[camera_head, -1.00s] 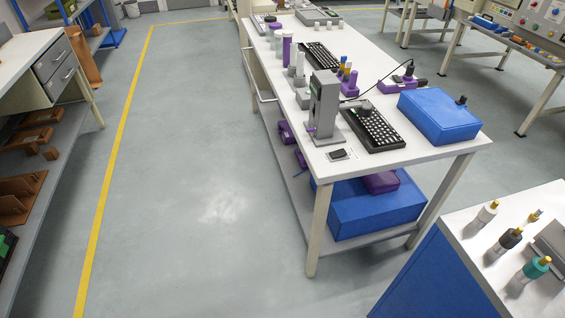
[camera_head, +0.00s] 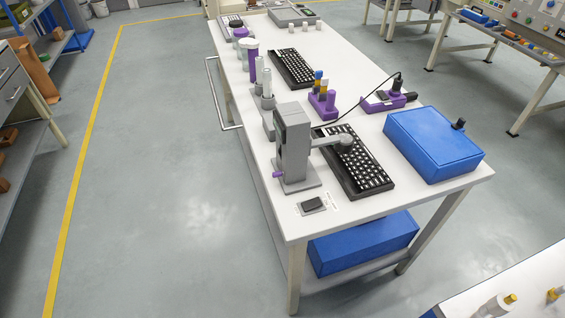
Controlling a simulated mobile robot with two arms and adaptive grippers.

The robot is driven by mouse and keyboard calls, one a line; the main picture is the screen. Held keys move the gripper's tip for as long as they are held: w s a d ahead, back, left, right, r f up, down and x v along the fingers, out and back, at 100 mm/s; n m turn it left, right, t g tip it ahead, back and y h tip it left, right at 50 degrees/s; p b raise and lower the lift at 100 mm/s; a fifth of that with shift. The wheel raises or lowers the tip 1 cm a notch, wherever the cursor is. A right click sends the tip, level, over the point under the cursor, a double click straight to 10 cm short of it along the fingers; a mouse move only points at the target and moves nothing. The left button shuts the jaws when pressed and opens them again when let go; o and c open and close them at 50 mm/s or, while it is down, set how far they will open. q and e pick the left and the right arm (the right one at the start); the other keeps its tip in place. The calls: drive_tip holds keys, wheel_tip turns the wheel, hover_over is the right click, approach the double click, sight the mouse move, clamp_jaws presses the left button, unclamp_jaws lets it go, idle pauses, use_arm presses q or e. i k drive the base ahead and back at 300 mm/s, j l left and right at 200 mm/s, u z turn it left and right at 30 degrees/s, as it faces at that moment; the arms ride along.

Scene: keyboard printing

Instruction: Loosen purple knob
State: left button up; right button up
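The small purple knob (camera_head: 278,174) sticks out to the left from the lower side of a grey upright printing device (camera_head: 293,145) on the white table. The device has a square base plate and an arm with a round grey head reaching right over a black keyboard (camera_head: 354,165). Neither of my grippers shows in the head view.
The white table (camera_head: 262,190) has free floor along its left side, where a rail (camera_head: 219,95) sticks out. A blue case (camera_head: 432,143), purple holders (camera_head: 323,105) and a second keyboard (camera_head: 291,68) stand on it. A small black pad (camera_head: 313,204) lies near the front. Another bench corner (camera_head: 530,285) is at lower right.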

sight(278, 174)
drive_tip(key=i+j+z, duration=0.1)
drive_tip(key=z, duration=0.4)
drive_tip(key=i+j+z, duration=0.1)
drive_tip(key=j+z, duration=0.2)
drive_tip(key=z, duration=0.15)
drive_tip(key=j+z, duration=0.25)
drive_tip(key=z, duration=0.25)
drive_tip(key=j+z, duration=0.25)
drive_tip(key=z, duration=0.25)
